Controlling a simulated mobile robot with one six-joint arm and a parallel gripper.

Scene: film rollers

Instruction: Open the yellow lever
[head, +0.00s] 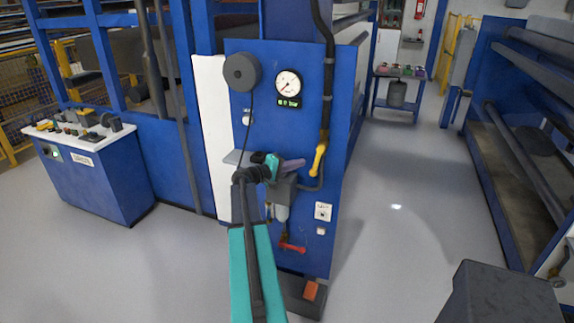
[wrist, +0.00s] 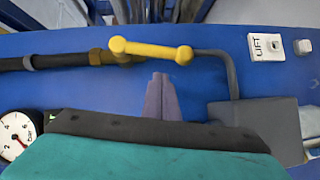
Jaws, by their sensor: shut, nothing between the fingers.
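The yellow lever (head: 319,159) is on the dark pipe at the right side of the blue panel (head: 262,120), hanging down roughly in line with the pipe. In the wrist view the yellow lever (wrist: 150,50) lies across the upper middle, with a knob at each end. My gripper (head: 302,163) is in front of the panel, just left of the lever in the head view. In the wrist view my gripper (wrist: 160,76) has its purple fingers together and empty, pointing at the lever's middle. A small gap shows between fingertips and lever.
A pressure gauge (head: 288,83) and a dark round disc (head: 241,71) are higher on the panel. A grey box (head: 281,189) and a red lever (head: 293,248) are below. A LIFT switch (wrist: 265,47) is near the lever. Open floor (head: 390,200) lies to the right.

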